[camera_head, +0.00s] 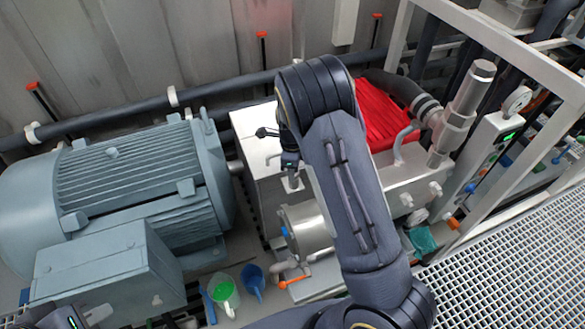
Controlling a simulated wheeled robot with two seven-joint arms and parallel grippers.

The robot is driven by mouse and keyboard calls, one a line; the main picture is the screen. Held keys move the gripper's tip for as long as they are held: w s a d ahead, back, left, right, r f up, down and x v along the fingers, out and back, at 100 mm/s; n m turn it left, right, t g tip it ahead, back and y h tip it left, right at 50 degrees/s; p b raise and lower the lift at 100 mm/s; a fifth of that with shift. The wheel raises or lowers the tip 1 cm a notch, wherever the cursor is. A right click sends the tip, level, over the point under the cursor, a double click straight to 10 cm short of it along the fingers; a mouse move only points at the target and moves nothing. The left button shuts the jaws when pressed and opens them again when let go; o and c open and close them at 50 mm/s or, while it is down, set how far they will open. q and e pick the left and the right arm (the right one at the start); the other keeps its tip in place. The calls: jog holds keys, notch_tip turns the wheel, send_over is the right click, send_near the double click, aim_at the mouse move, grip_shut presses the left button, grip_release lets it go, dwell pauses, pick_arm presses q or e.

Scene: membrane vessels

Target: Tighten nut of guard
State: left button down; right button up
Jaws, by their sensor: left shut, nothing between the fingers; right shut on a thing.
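The guard (258,150) appears to be the pale metal box between the grey motor and the pump body. My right arm comes up from the bottom middle, bends at the top and reaches down to the guard's top. My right gripper (294,181) is small in view, pointing down at the guard. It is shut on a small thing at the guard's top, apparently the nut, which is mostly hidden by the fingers. My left gripper (68,319) is at the bottom left edge, cut off by the frame, below the motor's terminal box. It is shut and empty.
A large grey motor (130,175) fills the left. A green funnel (223,290) and a blue funnel (253,278) lie near the front. A red ribbed part (385,112), a metal cylinder (470,95) and a pale frame rail (520,55) stand right. Grating (510,265) covers the lower right.

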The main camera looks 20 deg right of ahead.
jog(key=o, duration=1)
jog(key=shift+c, duration=0.2)
notch_tip(320, 180, up, 7)
jog(key=shift+r+b, duration=0.15)
jog(key=shift+b, duration=0.25)
jog(key=shift+r, duration=0.3)
